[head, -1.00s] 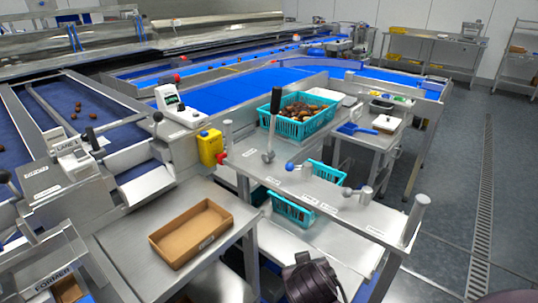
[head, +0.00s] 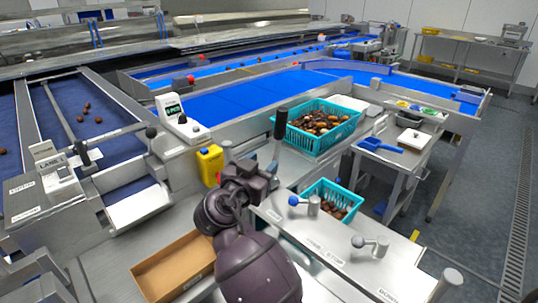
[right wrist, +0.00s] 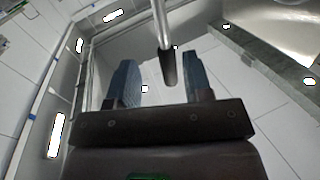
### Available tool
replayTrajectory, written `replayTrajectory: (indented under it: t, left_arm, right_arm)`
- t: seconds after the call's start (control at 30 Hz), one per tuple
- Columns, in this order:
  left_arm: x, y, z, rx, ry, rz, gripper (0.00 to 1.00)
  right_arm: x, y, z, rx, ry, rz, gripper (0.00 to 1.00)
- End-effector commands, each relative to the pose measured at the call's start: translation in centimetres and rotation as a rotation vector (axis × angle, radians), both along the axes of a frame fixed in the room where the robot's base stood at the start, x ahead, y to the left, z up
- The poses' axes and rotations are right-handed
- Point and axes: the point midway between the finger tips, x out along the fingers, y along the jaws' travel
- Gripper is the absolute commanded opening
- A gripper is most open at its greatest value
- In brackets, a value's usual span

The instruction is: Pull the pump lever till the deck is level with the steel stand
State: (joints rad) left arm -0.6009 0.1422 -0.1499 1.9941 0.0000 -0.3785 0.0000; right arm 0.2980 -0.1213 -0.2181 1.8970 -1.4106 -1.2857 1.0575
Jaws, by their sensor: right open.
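The pump lever is a steel rod with a black grip (head: 281,122), rising nearly upright beside the upper teal crate. My right gripper (head: 268,172) is open in front of the lever's lower part in the head view. In the right wrist view my right gripper (right wrist: 160,82) has its two blue-grey fingers apart, with the black grip (right wrist: 168,68) showing between them, nearer the right finger. I cannot tell whether either finger touches it. A steel surface (head: 292,166) lies below the upper crate. Which surfaces are deck and stand, and their height difference, is unclear. My left gripper is out of view.
A teal crate of dates (head: 340,141) stands behind the lever; another teal crate (head: 353,188) sits lower right. A steel ledge (head: 335,268) carries a blue-knobbed lever (head: 294,201). A yellow jug (head: 209,165) and cardboard tray (head: 172,268) are left of my arm.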

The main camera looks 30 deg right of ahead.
Motion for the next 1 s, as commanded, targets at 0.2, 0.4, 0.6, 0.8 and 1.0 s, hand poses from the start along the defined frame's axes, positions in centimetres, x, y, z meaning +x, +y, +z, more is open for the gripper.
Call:
replayTrajectory:
  t: [0.2, 0.4, 0.6, 0.8, 1.0]
  left_arm:
    - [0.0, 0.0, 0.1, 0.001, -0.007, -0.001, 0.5]
    - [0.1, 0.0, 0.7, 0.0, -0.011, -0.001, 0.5]
    - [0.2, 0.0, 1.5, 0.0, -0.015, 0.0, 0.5]
    - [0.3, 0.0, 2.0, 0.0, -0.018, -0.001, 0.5]
    - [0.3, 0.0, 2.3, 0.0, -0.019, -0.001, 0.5]
  right_arm:
    - [0.5, -0.1, 0.4, -0.006, -0.015, -0.001, 0.46]
    - [1.8, -2.0, 0.6, -0.007, -0.013, -0.003, 0.46]
    - [3.8, -4.6, 0.6, -0.008, -0.014, -0.002, 0.46]
    - [5.5, -6.8, 0.5, -0.007, -0.013, -0.002, 0.46]
    - [6.5, -8.1, 0.4, -0.005, -0.012, 0.0, 0.46]
